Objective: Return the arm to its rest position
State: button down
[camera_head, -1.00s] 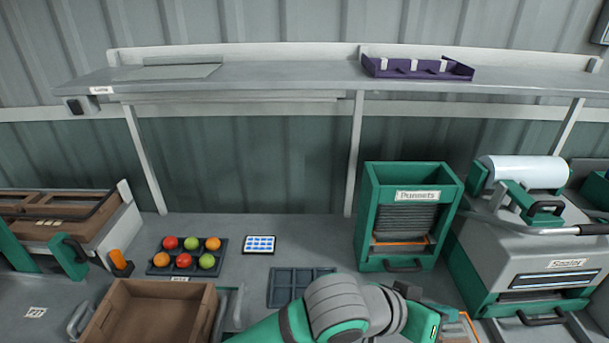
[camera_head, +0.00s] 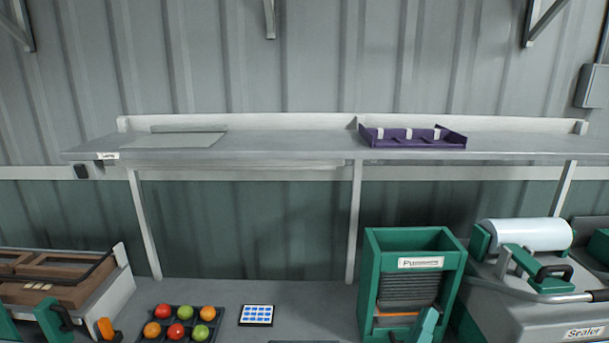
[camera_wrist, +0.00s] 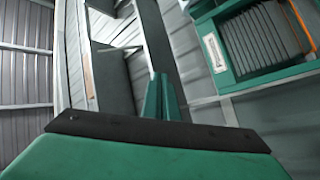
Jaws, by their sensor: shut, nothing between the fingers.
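My gripper (camera_wrist: 161,98) shows in the wrist view as two green fingers close together, shut with nothing between them. In the head view a green part of my gripper (camera_head: 426,325) shows at the bottom edge, in front of the green punnet dispenser (camera_head: 373,290). The rest of my arm is out of the head view. The dispenser also shows at the upper right of the wrist view (camera_wrist: 215,52), tilted, apart from the fingers.
A tray (camera_head: 172,337) of red, orange and green tomatoes and a small tablet (camera_head: 256,315) lie on the bench. The sealer (camera_head: 500,285) stands at the right. A shelf (camera_head: 290,149) above bears a purple tray (camera_head: 412,138).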

jog(key=s+a+f+n+t+y, duration=0.1)
jog(key=s+a+f+n+y, duration=0.4)
jog(key=f, duration=0.6)
jog(key=s+a+f+n+y, duration=0.1)
jog(key=s+a+f+y, duration=0.3)
jog(key=a+f+y, duration=0.5)
jog(key=s+a+f+m+g, duration=0.1)
jog(key=s+a+f+m, duration=0.1)
jog(key=s+f, duration=0.2)
jog(key=s+a+f+m+g, duration=0.1)
jog(key=s+a+f+m, duration=0.1)
jog(key=s, duration=0.8)
jog(key=s+a+f+m, duration=0.2)
jog(key=s+f+m, duration=0.1)
jog(key=s+f, duration=0.3)
jog(key=shift+s+a+m+g, duration=0.3)
jog(key=shift+s+a+g, duration=0.1)
jog(key=shift+s, duration=0.35)
